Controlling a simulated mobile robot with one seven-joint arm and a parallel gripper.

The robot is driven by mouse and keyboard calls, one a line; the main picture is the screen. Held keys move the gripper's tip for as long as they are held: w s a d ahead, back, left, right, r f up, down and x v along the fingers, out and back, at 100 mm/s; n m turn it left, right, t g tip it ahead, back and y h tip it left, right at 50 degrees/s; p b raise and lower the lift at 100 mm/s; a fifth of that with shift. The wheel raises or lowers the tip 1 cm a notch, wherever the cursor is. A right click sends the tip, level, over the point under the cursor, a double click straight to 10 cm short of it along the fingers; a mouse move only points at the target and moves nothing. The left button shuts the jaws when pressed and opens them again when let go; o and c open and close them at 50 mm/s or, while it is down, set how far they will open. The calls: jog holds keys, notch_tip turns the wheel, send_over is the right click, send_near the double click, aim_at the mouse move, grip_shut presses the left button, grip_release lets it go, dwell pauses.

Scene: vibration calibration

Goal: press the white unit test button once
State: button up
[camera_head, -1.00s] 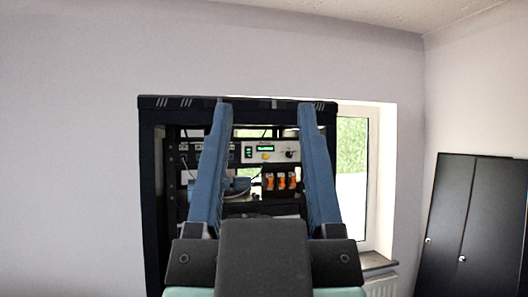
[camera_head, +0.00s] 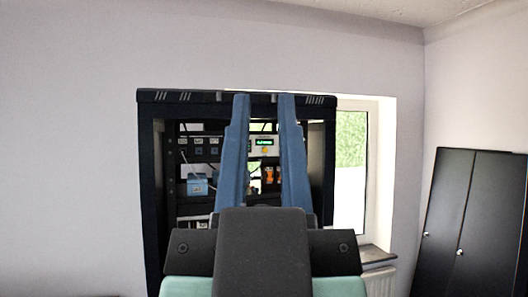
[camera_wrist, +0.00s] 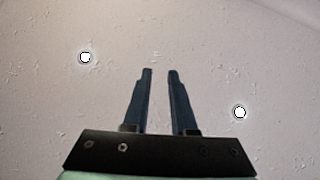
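The white unit (camera_head: 257,151) sits in the dark rack in the head view, seen through the gap between my fingers. Its lit green display (camera_head: 264,142) shows, with a small yellow button (camera_head: 265,150) just below. The fingers hide the unit's sides. My gripper (camera_head: 263,97) points upward in front of the rack, its two blue fingers apart with a narrow gap and nothing between them. In the wrist view my gripper (camera_wrist: 160,72) is also empty, against the ceiling. I cannot judge its distance from the unit, but no contact shows.
The black rack frame (camera_head: 146,190) surrounds the shelves. A blue box-like device (camera_head: 197,186) sits at its left, and orange parts (camera_head: 269,174) show below the white unit. A window (camera_head: 351,165) and a dark cabinet (camera_head: 480,215) stand to the right.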

grip_shut()
dwell(1.4)
